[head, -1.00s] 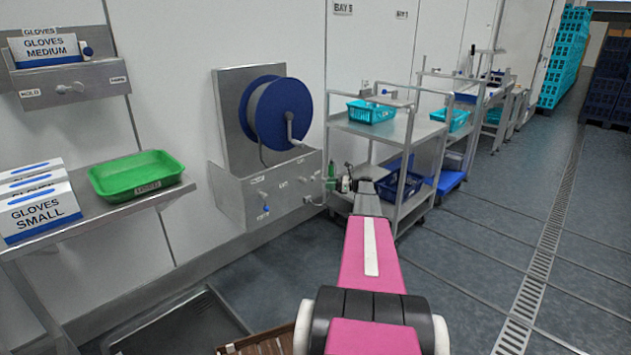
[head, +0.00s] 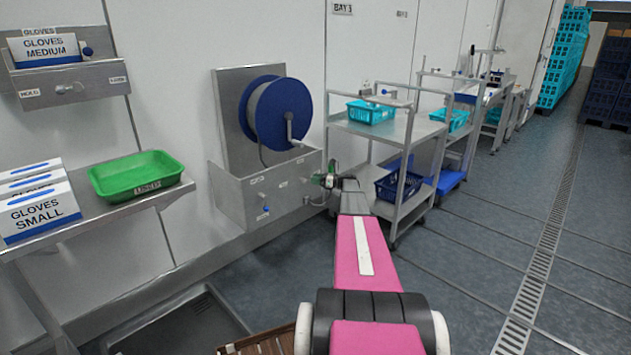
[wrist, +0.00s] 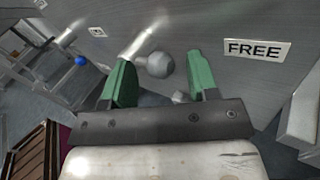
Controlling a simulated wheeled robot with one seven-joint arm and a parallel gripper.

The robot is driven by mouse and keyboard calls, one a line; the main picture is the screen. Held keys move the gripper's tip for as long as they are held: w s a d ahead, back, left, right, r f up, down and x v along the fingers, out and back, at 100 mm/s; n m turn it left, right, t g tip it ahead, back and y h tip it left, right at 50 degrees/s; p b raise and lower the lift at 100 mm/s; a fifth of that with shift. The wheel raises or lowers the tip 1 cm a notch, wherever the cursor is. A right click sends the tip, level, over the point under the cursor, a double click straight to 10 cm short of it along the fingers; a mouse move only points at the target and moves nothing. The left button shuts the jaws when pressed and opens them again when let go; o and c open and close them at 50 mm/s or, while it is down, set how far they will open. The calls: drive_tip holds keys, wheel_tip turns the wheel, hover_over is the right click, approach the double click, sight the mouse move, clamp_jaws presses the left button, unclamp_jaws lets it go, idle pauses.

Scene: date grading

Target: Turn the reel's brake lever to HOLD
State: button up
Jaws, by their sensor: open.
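The blue hose reel (head: 280,115) is mounted on a steel backplate above a steel box (head: 238,200) on the wall. A grey lever with a rounded knob (wrist: 160,64) shows in the wrist view, on the steel face left of a FREE plate (wrist: 257,49). I take it to be the brake lever; no HOLD plate is readable beside it. My gripper (wrist: 160,70) is open, its green fingers on either side of the knob in the picture. I cannot tell whether they touch it. In the head view my gripper (head: 329,180) is at the box's right end.
A steel trolley (head: 410,130) with teal and blue crates stands close to the right of my gripper. A blue knob (head: 264,209) sits on the box front. A green tray (head: 135,188) lies on the left shelf. Open floor lies at the right.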

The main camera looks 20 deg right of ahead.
drive_tip(key=shift+w+a, duration=0.1)
drive_tip(key=shift+a, duration=0.05)
drive_tip(key=c, duration=0.9)
drive_tip(key=shift+r, duration=0.15)
drive_tip(key=r+n+h, duration=0.1)
drive_tip(key=a+r+n+h, duration=0.1)
drive_tip(key=n, duration=0.1)
drive_tip(key=r+n+g+h, duration=0.1)
drive_tip(key=n+h, duration=0.1)
drive_tip(key=shift+s+a+r, duration=0.15)
drive_tip(key=shift+s, duration=0.1)
drive_tip(key=n+h, duration=0.1)
drive_tip(key=a+r+n+h, duration=0.1)
drive_tip(key=a+n+h, duration=0.1)
drive_tip(key=shift+s+r+n+h, duration=0.25)
drive_tip(key=shift+s+n+h, duration=0.05)
drive_tip(key=shift+s, duration=0.1)
drive_tip(key=shift+s+a+r+n+t+h, duration=0.15)
drive_tip(key=shift+a+n+t+h, duration=0.1)
drive_tip(key=shift+a+n+h, duration=0.2)
drive_tip(key=shift+s+a+r+n+t+h, duration=0.1)
drive_tip(key=shift+a+n+t+h, duration=0.2)
drive_tip(key=shift+h, duration=0.25)
drive_tip(key=shift+a+n+t+h, duration=0.25)
drive_tip(key=shift+a+n+h, duration=0.05)
drive_tip(key=shift+n+h, duration=0.3)
drive_tip(key=shift+f, duration=0.1)
